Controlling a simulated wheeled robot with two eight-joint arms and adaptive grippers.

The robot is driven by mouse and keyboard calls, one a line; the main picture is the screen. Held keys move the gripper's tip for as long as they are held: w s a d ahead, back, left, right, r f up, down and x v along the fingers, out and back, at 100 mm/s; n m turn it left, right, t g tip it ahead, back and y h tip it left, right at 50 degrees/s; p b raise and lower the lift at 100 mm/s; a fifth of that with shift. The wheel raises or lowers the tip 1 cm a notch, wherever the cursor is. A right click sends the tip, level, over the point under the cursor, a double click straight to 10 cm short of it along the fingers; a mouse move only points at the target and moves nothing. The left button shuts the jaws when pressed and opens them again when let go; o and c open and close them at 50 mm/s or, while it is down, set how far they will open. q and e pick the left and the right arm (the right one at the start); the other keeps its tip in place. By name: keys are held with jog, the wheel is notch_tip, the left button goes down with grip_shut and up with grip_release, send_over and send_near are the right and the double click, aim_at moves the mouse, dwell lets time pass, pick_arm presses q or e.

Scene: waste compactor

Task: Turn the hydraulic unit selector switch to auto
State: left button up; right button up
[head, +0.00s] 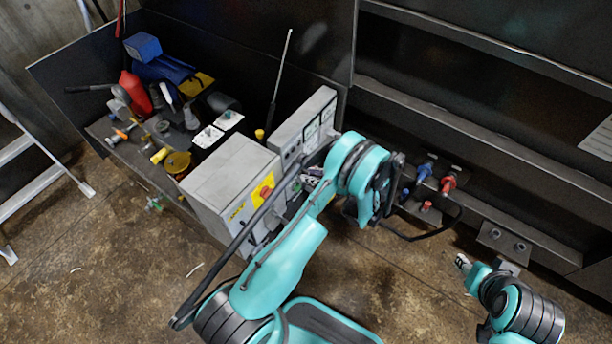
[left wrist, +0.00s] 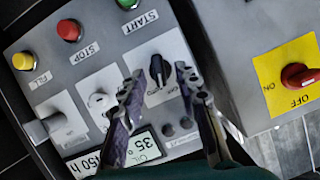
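The black selector knob (left wrist: 159,68) sits on a white label plate on the grey control panel (left wrist: 85,75) in the left wrist view. Its label is partly hidden and too small to read fully. My left gripper (left wrist: 159,77) is open, with one finger on each side of the knob; I cannot tell whether either finger touches it. In the head view, my left gripper (head: 312,177) is at the panel's front, and my arm partly hides the panel and knob. My right gripper (head: 463,263) hangs low at the right, away from the panel; its fingers are too small to judge.
Green START (left wrist: 128,3), red STOP (left wrist: 69,30) and yellow (left wrist: 23,61) buttons are near the knob. A grey cabinet (head: 232,170) with a red switch (head: 265,191) stands beside it. A cluttered bench lies left; blue and red valves (head: 447,184) lie right.

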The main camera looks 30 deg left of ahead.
aim_at(301, 172)
pick_arm(q)
jog(key=shift+b+x, duration=0.3)
jog(key=shift+x, duration=1.1)
grip_shut()
jog(key=shift+w+f+m+g+y, duration=0.1)
jog(key=shift+m+g+y, duration=0.3)
jog(key=shift+m+g, duration=1.35)
jog(key=shift+m+t, duration=0.25)
jog(key=shift+m, duration=0.2)
